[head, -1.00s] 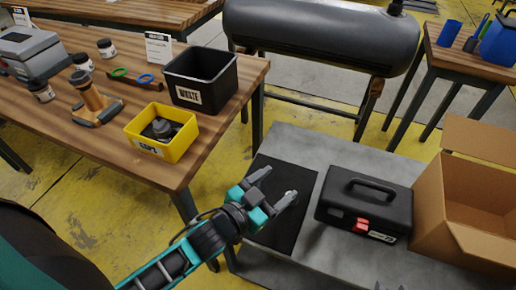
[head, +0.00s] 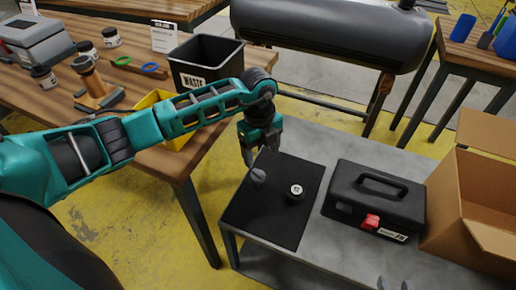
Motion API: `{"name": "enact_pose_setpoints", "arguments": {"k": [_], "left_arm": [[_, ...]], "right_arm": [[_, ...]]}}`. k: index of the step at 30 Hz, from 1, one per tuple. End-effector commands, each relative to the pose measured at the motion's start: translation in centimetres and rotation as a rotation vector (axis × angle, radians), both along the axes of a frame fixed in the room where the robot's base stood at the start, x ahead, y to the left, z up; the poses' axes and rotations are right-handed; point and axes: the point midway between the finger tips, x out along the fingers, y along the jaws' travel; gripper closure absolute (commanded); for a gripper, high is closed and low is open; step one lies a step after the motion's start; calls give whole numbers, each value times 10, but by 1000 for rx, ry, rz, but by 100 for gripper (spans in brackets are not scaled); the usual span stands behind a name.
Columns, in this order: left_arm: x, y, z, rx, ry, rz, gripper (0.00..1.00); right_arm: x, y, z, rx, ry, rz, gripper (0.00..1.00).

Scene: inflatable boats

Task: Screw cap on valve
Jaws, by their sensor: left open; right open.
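A round black fitting with a white centre, likely the valve (head: 296,191), stands on the black mat (head: 275,222). A dark grey disc, possibly the cap (head: 258,176), lies on the mat to its left. My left gripper (head: 262,156) points down at the mat's far left edge, just behind the disc. Its fingers are apart and nothing shows between them. The tips of my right gripper (head: 394,284) show apart at the bottom edge; the rest is out of view. The yellow caps bin (head: 158,99) is partly hidden behind my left arm.
A black toolbox (head: 375,197) sits right of the mat on the grey table (head: 300,262), with an open cardboard box (head: 478,205) beyond it. A black waste bin (head: 205,62) stands on the wooden bench at the left.

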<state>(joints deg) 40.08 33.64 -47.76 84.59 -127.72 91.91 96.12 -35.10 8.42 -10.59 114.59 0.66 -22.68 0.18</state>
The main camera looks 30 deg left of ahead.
Motion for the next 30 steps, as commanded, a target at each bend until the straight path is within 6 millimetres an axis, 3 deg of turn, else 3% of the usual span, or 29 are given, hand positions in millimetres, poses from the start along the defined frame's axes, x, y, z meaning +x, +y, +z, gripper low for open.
{"name": "enact_pose_setpoints", "arguments": {"k": [3,8,21,30], "left_arm": [[4,12,2,54,-4,28,26],[4,13,-7,55,-3,30,26],[4,12,-67,52,-3,27,26],[4,12,-95,52,-4,27,26]], "right_arm": [[1,0,-1,1,-3,1,57],[0,1,-9,3,6,2,57],[9,18,-39,30,-3,31,57],[10,17,-52,28,-5,32,57]]}}
